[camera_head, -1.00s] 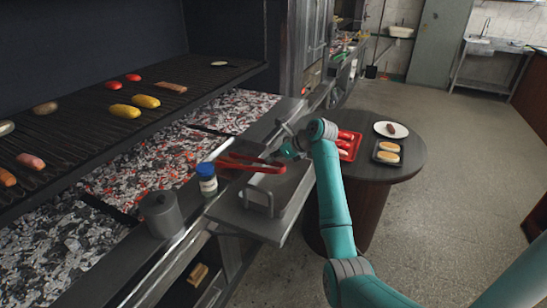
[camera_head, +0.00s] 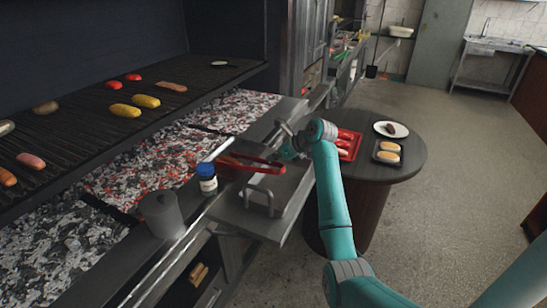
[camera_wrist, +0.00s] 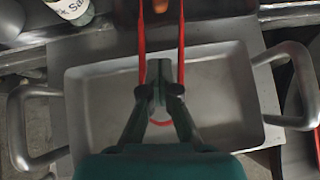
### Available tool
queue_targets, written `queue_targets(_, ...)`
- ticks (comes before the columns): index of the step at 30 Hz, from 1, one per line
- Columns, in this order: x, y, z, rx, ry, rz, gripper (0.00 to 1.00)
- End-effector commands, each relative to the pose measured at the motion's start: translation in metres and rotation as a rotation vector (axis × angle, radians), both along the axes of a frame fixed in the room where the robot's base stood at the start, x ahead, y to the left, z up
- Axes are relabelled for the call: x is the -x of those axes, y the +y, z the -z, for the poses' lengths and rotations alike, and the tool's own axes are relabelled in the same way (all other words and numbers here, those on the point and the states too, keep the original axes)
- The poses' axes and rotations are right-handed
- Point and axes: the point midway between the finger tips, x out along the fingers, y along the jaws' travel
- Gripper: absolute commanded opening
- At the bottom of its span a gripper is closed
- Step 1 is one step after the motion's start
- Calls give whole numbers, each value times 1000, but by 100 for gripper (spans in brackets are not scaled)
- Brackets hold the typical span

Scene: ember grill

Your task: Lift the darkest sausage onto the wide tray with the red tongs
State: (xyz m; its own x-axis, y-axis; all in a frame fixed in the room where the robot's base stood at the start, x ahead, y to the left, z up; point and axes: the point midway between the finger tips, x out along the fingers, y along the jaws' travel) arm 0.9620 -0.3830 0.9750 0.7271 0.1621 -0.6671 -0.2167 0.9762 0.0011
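My gripper (camera_wrist: 160,80) is shut on the red tongs (camera_wrist: 142,45), whose two arms run forward on either side of my fingers in the wrist view. In the head view the tongs (camera_head: 250,163) reach left from my gripper (camera_head: 290,152). A brown-orange piece (camera_wrist: 160,5) shows between the tong arms at the top edge of the wrist view; it is cut off, and I cannot tell if the tongs grip it. The wide metal tray (camera_wrist: 225,100) with side handles lies below my gripper and looks empty. It also shows in the head view (camera_head: 285,200).
A blue-capped bottle (camera_head: 207,182) and a grey canister (camera_head: 161,214) stand left of the tray. Sausages (camera_head: 31,160) and vegetables lie on the grill (camera_head: 75,135) above hot coals. A round table (camera_head: 400,170) holds a red tray (camera_head: 349,150), a white plate (camera_head: 402,131) and a bun tray (camera_head: 378,155).

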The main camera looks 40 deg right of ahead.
Motion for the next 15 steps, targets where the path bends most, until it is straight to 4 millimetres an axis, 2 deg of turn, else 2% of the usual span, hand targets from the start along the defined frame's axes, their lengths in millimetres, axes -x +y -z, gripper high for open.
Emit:
queue_targets(8,2,-1,-1,1,0,1,0)
queue_targets(15,19,-4,-8,0,-1,1,0)
